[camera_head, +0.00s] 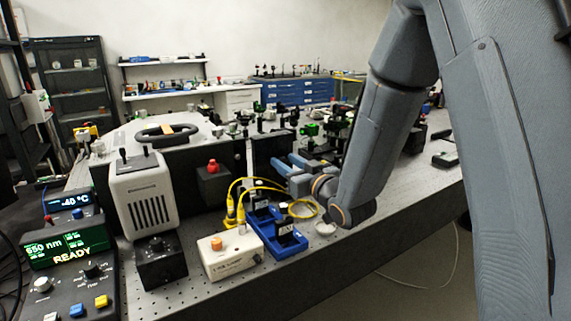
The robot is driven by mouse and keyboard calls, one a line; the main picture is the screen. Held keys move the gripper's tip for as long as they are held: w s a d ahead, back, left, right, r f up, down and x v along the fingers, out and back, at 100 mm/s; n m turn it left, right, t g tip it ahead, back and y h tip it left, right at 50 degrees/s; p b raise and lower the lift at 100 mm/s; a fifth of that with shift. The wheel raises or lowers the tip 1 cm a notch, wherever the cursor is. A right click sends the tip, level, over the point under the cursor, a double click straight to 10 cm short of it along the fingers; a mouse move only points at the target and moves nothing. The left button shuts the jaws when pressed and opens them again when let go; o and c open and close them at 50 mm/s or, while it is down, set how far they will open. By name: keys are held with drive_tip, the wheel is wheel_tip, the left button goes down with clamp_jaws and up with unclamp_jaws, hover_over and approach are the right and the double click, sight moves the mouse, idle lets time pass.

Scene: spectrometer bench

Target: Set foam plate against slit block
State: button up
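My gripper (282,162) reaches in from the right over the bench, its blue-grey fingers pointing left toward an upright black panel. It is small in the view, and I cannot tell whether it is open or shut, or whether anything is between the fingers. I cannot make out a foam plate for certain. I cannot tell which part is the slit block; a black block with a red knob (214,184) stands left of my gripper. Blue trays (268,236) with dark upright pieces lie in front of my gripper.
A cream box with an orange knob (231,258), yellow cables (240,196) and a small white dish (325,228) are near the bench's front edge. A white vented unit (143,197) and a display reading READY (68,246) stand left. Bare perforated bench (385,196) shows right.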

drive_tip(key=b+v, duration=0.1)
drive_tip(key=v, duration=0.7)
idle(0.4)
drive_tip(key=shift+w+r, duration=0.1)
drive_tip(key=c, duration=0.6)
drive_tip(key=shift+d+m, duration=0.35)
drive_tip(key=shift+m, duration=0.25)
clamp_jaws()
drive_tip(key=d+r+m+p, duration=0.1)
drive_tip(key=d+m+p, duration=0.2)
drive_tip(key=d+m, duration=0.75)
drive_tip(key=w+a+m+p, duration=0.2)
drive_tip(key=w+a+m, duration=0.2)
drive_tip(key=a, duration=0.8)
drive_tip(key=shift+w+f+g+p, duration=0.4)
drive_tip(key=shift+w, duration=0.9)
